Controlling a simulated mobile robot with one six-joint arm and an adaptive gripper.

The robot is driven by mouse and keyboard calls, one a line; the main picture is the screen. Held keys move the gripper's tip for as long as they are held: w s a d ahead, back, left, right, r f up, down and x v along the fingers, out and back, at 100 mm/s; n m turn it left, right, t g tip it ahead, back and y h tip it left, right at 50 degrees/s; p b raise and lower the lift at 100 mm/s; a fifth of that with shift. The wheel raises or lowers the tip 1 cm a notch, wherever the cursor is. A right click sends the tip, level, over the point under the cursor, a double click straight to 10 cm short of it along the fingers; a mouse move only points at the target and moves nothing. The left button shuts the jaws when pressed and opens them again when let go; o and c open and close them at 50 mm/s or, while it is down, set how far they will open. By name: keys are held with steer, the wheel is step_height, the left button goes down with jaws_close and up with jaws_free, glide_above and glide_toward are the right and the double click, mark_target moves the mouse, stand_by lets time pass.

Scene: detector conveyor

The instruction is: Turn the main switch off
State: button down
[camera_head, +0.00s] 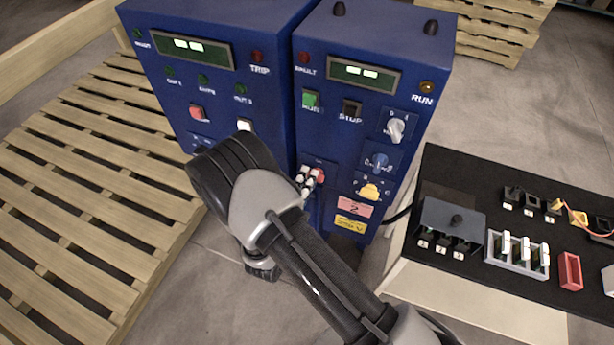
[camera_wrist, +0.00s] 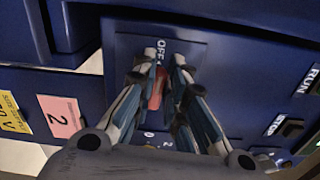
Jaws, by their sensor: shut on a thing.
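The main switch is a red handle (camera_head: 320,174) low on the front of the right blue cabinet (camera_head: 330,120). In the wrist view the red handle (camera_wrist: 157,88) sits between my fingers, beside a white OFF mark (camera_wrist: 161,50). My gripper (camera_head: 309,178) is at the panel, its fingers shut on the handle from both sides. It also fills the middle of the wrist view (camera_wrist: 163,64). The fingers hide much of the handle and its plate, so its exact angle is hard to tell.
A second blue cabinet (camera_head: 215,90) stands on the left. A table with a black top (camera_head: 490,190) stands right; wooden pallets (camera_head: 90,180) lie left.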

steer(key=shift+f+n, duration=0.1)
steer(key=shift+n, duration=0.4)
steer(key=c, duration=1.6)
jaws_free()
steer(key=v, duration=1.2)
